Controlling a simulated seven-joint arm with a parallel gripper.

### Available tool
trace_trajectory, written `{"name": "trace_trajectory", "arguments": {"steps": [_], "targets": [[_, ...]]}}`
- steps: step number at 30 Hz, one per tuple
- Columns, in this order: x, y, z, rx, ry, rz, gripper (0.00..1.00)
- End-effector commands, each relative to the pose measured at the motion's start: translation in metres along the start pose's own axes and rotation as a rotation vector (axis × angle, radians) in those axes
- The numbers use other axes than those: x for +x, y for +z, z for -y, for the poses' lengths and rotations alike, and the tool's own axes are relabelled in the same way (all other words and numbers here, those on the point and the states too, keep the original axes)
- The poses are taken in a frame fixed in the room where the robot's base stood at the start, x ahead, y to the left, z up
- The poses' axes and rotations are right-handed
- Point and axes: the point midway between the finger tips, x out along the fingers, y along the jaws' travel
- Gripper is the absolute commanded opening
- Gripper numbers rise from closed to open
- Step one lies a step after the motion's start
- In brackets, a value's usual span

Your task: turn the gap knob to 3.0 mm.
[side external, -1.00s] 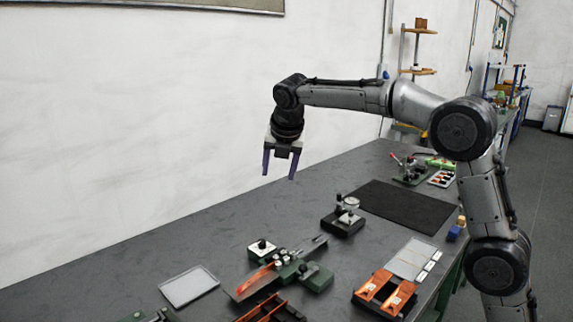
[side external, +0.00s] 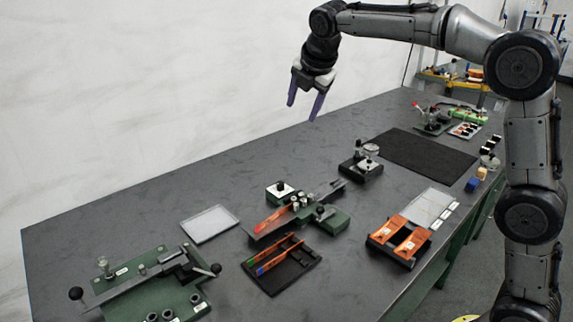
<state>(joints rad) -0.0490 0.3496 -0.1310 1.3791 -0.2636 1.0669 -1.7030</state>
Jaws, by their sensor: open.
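My gripper (side external: 303,108), with purple fingers, hangs open and empty, pointing down high above the back of the bench. Below it, a green fixture (side external: 335,224) with small silver posts and an orange strip stands mid-bench. It has a dark knob (side external: 322,212) on its near right side. A small block (side external: 281,197) with a white top and a black knob (side external: 281,186) stands at its back left. Which knob sets the gap cannot be told, and no scale or reading is legible. My gripper is clear of all of them.
A green lever device (side external: 180,290) is front left. A black tray (side external: 297,277) with strips and a holder with orange pieces (side external: 400,240) lie in front. A pale plate (side external: 209,224), a gauge stand (side external: 361,168) and a black mat (side external: 425,155) are nearby. The back left bench is bare.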

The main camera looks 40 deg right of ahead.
Motion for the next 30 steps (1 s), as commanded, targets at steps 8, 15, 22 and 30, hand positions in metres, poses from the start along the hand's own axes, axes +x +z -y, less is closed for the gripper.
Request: {"name": "trace_trajectory", "arguments": {"steps": [8,15,22,30], "targets": [[0.030,-0.013,-0.012,0.686,0.003,-0.080,0.63],[0.075,-0.018,-0.014,1.311,-0.067,-0.138,0.63],[0.128,-0.016,-0.006,1.796,-0.171,-0.146,0.63],[0.174,-0.007,0.015,1.892,-0.240,-0.103,0.63]]}}
